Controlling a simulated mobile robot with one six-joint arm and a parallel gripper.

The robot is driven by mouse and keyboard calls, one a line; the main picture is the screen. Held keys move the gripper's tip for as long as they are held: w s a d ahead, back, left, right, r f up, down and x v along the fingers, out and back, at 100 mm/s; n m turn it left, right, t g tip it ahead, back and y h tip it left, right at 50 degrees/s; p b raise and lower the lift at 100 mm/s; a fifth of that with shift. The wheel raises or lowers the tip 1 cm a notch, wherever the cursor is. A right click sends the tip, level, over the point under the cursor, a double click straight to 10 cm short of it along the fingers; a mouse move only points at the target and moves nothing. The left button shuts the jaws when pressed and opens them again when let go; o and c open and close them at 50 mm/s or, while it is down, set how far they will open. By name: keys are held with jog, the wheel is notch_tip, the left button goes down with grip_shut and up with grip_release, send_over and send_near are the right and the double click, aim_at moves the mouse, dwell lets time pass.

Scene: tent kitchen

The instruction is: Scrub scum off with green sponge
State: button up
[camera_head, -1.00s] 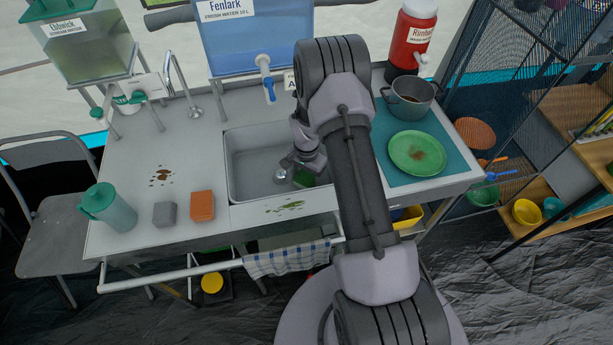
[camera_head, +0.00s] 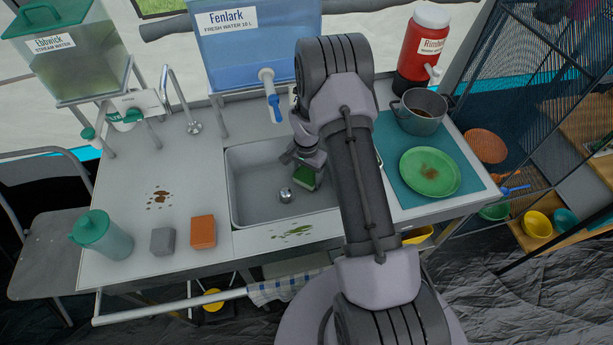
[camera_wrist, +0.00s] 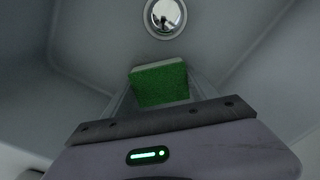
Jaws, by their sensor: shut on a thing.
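The green sponge (camera_head: 305,178) is in my gripper (camera_head: 303,170), over the right part of the sink basin (camera_head: 250,190). In the wrist view the sponge (camera_wrist: 160,83) shows its green face and a pale edge, with my gripper (camera_wrist: 160,100) shut on it; the fingers are hard to make out. The drain (camera_wrist: 165,16) lies beyond it. A green scum smear (camera_head: 293,232) is on the counter's front strip, in front of the basin. A brown spatter (camera_head: 160,198) is on the counter at left, and a brown stain (camera_head: 429,172) is on the green plate (camera_head: 415,190).
A grey sponge (camera_head: 163,241), an orange sponge (camera_head: 203,231) and a teal pitcher (camera_head: 104,236) stand at the front left. A pot (camera_head: 420,112) stands behind the plate on a teal mat (camera_head: 396,205). The Fenlark tap (camera_head: 271,95) hangs behind the basin.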

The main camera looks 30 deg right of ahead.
aim_at(306, 173)
jog(key=shift+w+d, duration=0.1)
jog(key=shift+w, duration=0.25)
notch_tip(306, 173, up, 3)
jog(key=shift+f+p, duration=0.1)
jog(key=shift+p, duration=0.65)
jog(key=shift+r+p, duration=1.3)
jog(key=shift+r, duration=1.1)
